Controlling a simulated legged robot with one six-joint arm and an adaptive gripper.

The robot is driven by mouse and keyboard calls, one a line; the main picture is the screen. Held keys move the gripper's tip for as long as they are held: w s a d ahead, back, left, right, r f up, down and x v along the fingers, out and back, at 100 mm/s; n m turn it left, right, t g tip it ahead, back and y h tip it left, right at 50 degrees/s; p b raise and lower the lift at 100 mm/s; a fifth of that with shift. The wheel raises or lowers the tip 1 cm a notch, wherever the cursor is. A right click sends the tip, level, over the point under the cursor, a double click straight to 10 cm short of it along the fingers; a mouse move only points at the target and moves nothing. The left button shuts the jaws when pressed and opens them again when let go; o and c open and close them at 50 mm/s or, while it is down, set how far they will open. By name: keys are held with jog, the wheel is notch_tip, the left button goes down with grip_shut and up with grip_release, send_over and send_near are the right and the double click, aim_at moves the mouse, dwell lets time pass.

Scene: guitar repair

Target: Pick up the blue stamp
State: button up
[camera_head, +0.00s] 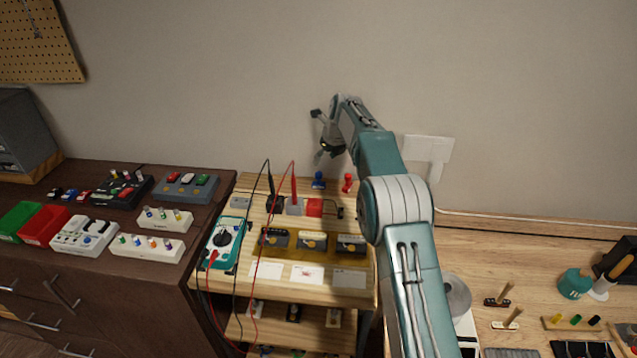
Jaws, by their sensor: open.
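The blue stamp (318,180) stands upright at the back edge of the light wooden shelf unit (345,297), near the wall. A red stamp (347,183) stands just to its right. My gripper (318,136) is above the blue stamp, apart from it, with its fingers pointing left and down. The gripper is open and holds nothing. My teal arm reaches up from the bottom right and covers part of the shelf's right side. The blue stamp is in plain view.
A teal multimeter (225,238) with red and black leads lies on the shelf's left. The leads rise close to the stamps' left. Several dark boxes (312,240) and white cards (307,274) lie in front. A wall outlet (428,149) is right of the arm.

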aim_at(319, 173)
jog(key=shift+x, duration=1.05)
jog(key=x, duration=0.5)
jog(key=shift+s+a+f, duration=0.15)
jog(key=shift+s+f, duration=0.1)
jog(key=shift+s, duration=0.1)
grip_shut()
